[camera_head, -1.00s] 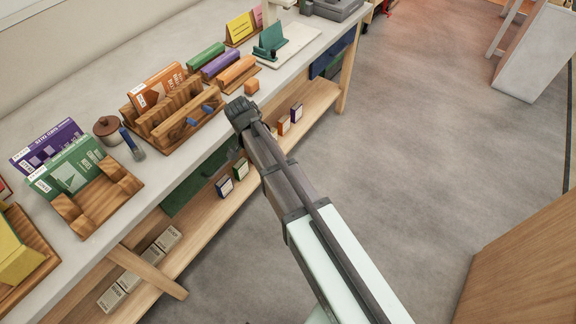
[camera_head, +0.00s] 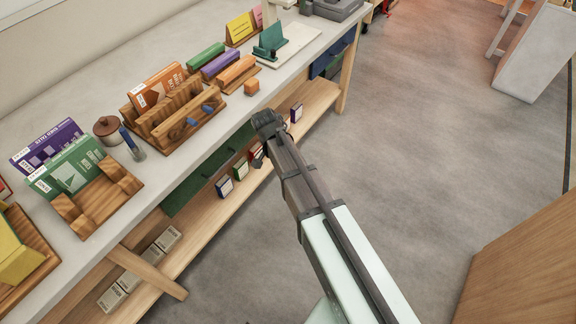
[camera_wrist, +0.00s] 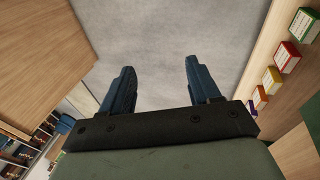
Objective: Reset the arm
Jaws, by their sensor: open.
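My gripper (camera_head: 266,122) is in front of the bench's front edge, over the lower shelf's right half as the head view sees it. In the wrist view my gripper (camera_wrist: 157,85) shows two blue fingers spread wide apart. Nothing is between them, only grey floor (camera_wrist: 165,35) beyond. The fingertips are hard to make out in the head view.
The bench top (camera_head: 60,107) holds a wooden rack (camera_head: 175,118) with an orange book, a green book (camera_head: 68,168) in a holder, a brown pot (camera_head: 107,128) and a small orange block (camera_head: 252,86). Small boxes stand on the lower shelf (camera_head: 318,97). Open floor lies to the right.

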